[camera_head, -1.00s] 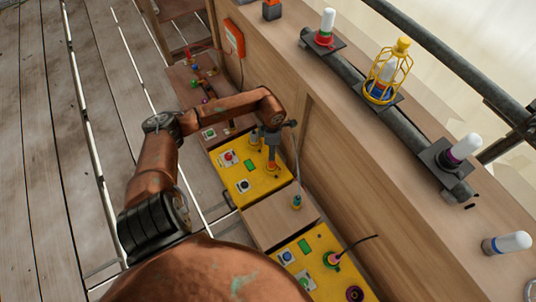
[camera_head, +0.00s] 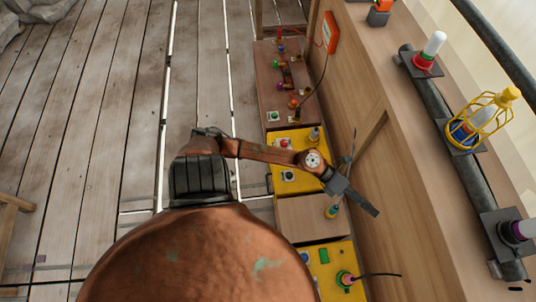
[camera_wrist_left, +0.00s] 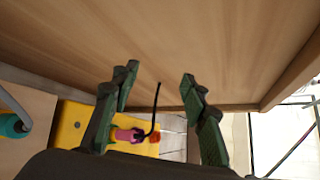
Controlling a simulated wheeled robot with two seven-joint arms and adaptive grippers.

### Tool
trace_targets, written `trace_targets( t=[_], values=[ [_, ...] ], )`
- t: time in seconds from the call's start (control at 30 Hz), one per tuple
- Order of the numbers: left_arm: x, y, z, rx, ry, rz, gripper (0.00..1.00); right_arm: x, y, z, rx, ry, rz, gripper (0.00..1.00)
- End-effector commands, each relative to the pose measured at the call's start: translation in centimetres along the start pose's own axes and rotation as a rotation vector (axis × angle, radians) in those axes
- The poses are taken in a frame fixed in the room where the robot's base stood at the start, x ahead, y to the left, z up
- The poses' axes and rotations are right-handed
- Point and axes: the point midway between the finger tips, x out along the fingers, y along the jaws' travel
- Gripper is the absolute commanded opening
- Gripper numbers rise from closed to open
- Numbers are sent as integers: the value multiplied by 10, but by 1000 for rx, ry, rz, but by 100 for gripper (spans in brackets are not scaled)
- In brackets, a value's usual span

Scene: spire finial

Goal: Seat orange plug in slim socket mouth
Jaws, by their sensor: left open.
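My left gripper (camera_head: 362,198) is beside the wooden wall, above the front of the yellow panels. The left wrist view shows its two green fingers (camera_wrist_left: 158,78) wide apart with nothing between the tips. A pinkish-orange plug (camera_head: 345,278) with a black cable stands in a green-ringed mouth on the near yellow panel (camera_head: 335,258); it also shows in the left wrist view (camera_wrist_left: 128,135). A small orange piece (camera_head: 293,104) lies on the far wooden panel. I cannot tell which is the task's plug, nor pick out the slim socket. My right gripper is out of view.
A teal-and-yellow connector (camera_head: 332,211) stands on the wooden panel between the yellow ones. Another connector (camera_head: 314,134) is on the farther yellow panel. The wooden wall (camera_head: 400,170) stands close right. A pipe (camera_head: 470,180) with lamps runs along its top.

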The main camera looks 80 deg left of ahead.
Motion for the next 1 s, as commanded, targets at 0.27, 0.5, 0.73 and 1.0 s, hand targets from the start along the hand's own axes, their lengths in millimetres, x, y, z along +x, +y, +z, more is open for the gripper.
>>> trace_targets(
  t=[0.27, 0.5, 0.73, 1.0],
  values=[
    [-88, 78, 35, -924, -703, 54, 41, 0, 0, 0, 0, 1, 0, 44],
    [-191, 196, -116, -1711, -1140, 431, 41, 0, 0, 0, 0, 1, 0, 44],
    [-241, 190, -293, -2212, -1284, 870, 41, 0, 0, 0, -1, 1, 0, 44],
    [-256, 159, -366, -2394, -1282, 1104, 41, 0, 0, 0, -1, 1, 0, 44]
  ],
)
